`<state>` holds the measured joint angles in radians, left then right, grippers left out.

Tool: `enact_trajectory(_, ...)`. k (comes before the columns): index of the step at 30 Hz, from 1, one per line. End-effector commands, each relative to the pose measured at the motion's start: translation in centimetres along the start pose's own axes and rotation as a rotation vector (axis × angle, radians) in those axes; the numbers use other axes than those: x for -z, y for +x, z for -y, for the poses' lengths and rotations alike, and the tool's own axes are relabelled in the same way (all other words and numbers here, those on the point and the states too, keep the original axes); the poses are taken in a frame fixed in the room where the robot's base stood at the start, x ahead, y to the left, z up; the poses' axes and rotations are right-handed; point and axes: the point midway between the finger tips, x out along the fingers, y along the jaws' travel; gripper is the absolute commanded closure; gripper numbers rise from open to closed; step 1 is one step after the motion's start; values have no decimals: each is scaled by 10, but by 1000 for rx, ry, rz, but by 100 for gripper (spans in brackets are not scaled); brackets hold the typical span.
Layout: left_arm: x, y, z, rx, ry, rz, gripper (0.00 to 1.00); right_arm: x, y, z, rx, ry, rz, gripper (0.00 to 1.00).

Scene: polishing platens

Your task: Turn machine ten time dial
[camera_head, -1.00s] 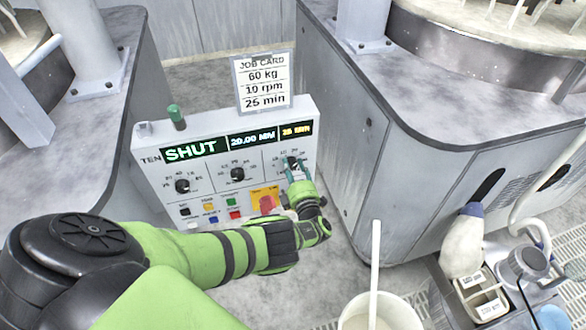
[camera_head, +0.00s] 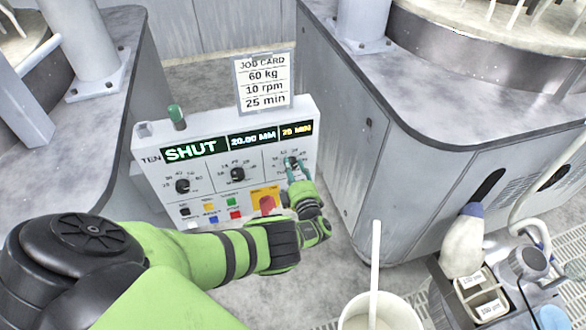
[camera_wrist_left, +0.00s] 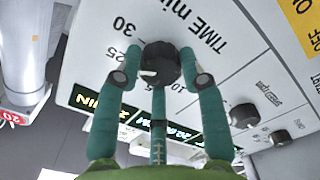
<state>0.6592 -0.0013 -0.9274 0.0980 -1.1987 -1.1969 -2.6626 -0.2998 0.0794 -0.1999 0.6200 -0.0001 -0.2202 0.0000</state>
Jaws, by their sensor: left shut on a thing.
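The machine ten panel (camera_head: 150,168) is white and shows SHUT, 20.00 MM and a small minutes readout (camera_head: 296,130) that seems to read in the twenties. The job card (camera_head: 264,83) above it says 60 kg, 10 rpm, 25 min. The black time dial (camera_wrist_left: 160,62) is at the panel's right; in the wrist view its white mark points to lower left, with printed 25 and 30 nearby. My left gripper (camera_head: 293,167) has its teal fingers on either side of this dial and is shut on it. The fingers mostly hide the dial in the head view. My right gripper is out of view.
Two other dials (camera_head: 237,174) (camera_head: 182,186) sit left of the time dial. Coloured buttons (camera_head: 235,215) and a red knob (camera_head: 267,205) on yellow lie below, close to my left wrist. A white bucket (camera_head: 350,318) stands at the lower right, and grey machine housings flank the panel.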

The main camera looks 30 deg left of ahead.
Motion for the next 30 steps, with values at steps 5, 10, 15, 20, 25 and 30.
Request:
enact_trajectory(5, 0, 2, -4, -7, -2, 0, 92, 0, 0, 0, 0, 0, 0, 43)
enact_trajectory(10, 0, 1, -3, -5, -3, 0, 36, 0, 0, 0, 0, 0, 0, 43)
enact_trajectory(15, 0, 1, -2, -3, -2, 0, 36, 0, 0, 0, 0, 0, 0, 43)
enact_trajectory(20, 0, 0, -1, -1, -1, 0, 36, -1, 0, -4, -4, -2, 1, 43)
enact_trajectory(25, 0, 0, 0, 0, -24, 0, 36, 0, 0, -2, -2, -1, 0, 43)
enact_trajectory(30, 0, 0, 0, 1, -166, 0, 36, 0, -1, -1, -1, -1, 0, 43)
